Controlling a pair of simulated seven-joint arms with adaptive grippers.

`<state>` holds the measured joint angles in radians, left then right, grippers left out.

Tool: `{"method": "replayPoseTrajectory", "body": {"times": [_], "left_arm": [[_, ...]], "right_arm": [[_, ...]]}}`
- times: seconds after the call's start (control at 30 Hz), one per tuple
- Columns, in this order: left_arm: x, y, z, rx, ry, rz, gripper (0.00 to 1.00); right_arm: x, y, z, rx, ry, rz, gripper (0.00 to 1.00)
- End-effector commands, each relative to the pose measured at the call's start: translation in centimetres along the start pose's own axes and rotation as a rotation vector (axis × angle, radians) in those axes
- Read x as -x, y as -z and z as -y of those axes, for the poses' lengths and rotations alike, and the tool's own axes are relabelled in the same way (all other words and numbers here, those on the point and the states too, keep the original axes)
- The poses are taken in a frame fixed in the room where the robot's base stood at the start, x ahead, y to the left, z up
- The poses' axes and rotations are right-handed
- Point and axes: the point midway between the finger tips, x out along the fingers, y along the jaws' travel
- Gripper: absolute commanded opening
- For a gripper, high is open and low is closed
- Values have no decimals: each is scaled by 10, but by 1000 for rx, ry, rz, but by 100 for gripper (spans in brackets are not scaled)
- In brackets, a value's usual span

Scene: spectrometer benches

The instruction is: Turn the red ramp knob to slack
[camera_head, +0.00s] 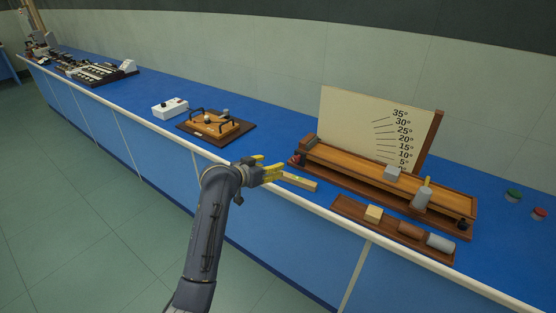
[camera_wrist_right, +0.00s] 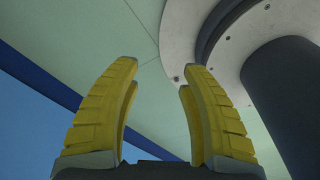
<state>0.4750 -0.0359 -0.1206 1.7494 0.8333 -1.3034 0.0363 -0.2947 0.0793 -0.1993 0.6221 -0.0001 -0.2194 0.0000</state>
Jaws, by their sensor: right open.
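The wooden ramp (camera_head: 350,170) stands on the blue bench in front of a pale angle board (camera_head: 350,120). At its left end is a small dark, reddish part (camera_head: 296,160), too small to tell whether it is the knob. A dark knob-like piece (camera_head: 463,224) sits at its right end. A round red piece (camera_head: 538,214) lies at the far right of the bench. My right gripper (camera_wrist_right: 158,80) is open and empty, seen over the floor.
A tray (camera_head: 345,206) with blocks and cylinders lies before the ramp. A green piece (camera_head: 513,195) and white box (camera_head: 170,108) stand farther off.

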Motion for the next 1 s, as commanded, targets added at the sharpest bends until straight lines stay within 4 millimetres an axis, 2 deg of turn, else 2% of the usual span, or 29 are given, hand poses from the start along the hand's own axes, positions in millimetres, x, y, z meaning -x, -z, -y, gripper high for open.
{"method": "replayPoseTrajectory", "body": {"times": [0.27, 1.0], "left_arm": [[-16, -4, 0, -45, 0, 17, 52], [-123, -5, 0, -42, -1, 16, 52]], "right_arm": [[1, -11, 2, 1, 3, 13, 44], [1, -6, 1, 2, 1, 8, 44]]}}
